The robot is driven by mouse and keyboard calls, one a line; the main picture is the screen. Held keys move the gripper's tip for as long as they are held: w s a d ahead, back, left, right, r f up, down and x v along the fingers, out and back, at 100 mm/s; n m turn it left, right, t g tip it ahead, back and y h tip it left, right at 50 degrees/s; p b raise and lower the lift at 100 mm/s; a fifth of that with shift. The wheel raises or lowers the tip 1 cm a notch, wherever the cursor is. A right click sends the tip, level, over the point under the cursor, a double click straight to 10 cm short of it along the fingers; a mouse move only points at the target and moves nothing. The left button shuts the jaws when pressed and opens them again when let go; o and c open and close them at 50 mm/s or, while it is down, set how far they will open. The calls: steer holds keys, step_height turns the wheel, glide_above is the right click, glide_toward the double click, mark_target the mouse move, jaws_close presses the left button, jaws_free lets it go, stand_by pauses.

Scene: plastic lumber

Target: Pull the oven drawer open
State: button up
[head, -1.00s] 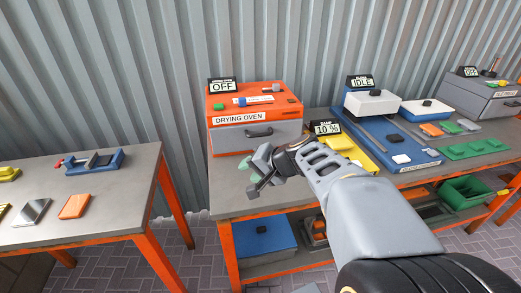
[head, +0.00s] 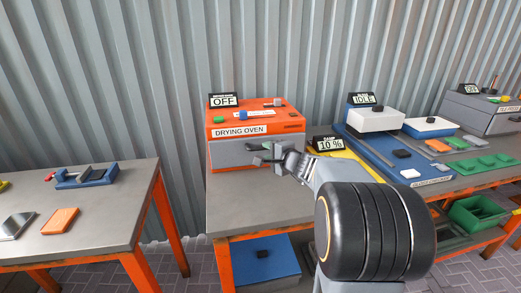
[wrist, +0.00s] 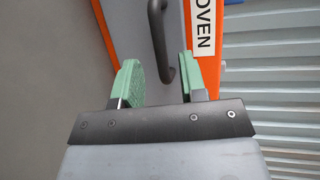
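The drying oven (head: 285,120) is an orange box on the grey bench, with a grey drawer front (head: 228,155) that looks closed. Its sign reads OFF. The dark bar handle (wrist: 157,45) shows in the wrist view, with its near end between the two green finger pads. My gripper (wrist: 160,80) is open, with one finger on each side of the handle and a visible gap to the left one. In the head view my gripper (head: 268,153) is at the drawer front and hides most of the handle.
A yellow scale marked 10 % (head: 326,144) stands right of the oven. A blue machine with a white tray (head: 375,120) is further right. The bench top (head: 250,205) in front of the oven is clear. A separate table (head: 110,220) stands at the left.

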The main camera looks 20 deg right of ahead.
mark_target(262, 149)
steer(key=shift+x, duration=2.5)
steer(key=shift+c, duration=0.5)
jaws_close()
